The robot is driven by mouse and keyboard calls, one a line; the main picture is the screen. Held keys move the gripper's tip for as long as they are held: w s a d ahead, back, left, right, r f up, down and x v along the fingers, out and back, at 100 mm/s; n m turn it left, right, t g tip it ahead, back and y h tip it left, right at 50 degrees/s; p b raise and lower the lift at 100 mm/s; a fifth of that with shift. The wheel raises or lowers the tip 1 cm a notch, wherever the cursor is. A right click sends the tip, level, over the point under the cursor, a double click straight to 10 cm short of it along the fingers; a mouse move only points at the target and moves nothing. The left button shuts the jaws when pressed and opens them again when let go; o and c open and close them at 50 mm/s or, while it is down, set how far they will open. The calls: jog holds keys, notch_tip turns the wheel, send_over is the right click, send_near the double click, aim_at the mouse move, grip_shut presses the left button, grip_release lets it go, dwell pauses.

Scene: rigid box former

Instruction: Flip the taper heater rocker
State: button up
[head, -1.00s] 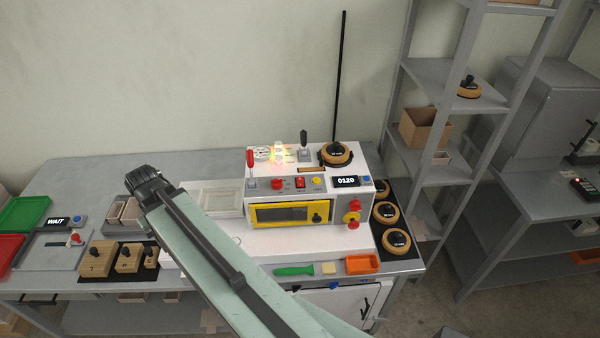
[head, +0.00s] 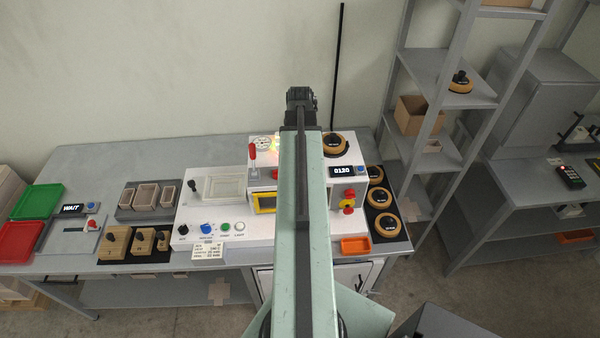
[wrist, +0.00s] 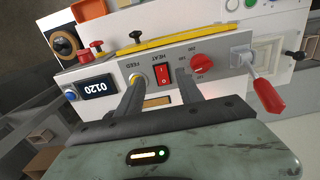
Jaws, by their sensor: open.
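The red rocker (wrist: 162,73), marked HEAT, sits on the white machine's panel in the wrist view. My gripper (wrist: 160,88) is open, with its two dark fingers on either side of the rocker in that picture and nothing between them. I cannot tell whether the fingertips touch the panel. In the head view my gripper (head: 301,97) is over the white machine (head: 345,150), and my arm hides the rocker there.
A red-handled lever (wrist: 268,95) stands further right. A display (wrist: 98,86) reads 0120. A dark pole (head: 337,70) rises behind the machine.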

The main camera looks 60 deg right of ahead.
notch_tip(320, 180, down, 6)
jog(key=b, duration=0.5)
jog(key=shift+f, duration=0.25)
jog(key=shift+w+r, duration=0.1)
grip_shut()
jog(key=shift+w+d+r+y, duration=0.1)
jog(key=shift+w+d+y, duration=0.1)
jog(key=shift+d+y, duration=0.1)
jog(key=shift+w+d+g+y, duration=0.1)
jog(key=shift+g+y, duration=0.6)
jog(key=shift+r, duration=0.15)
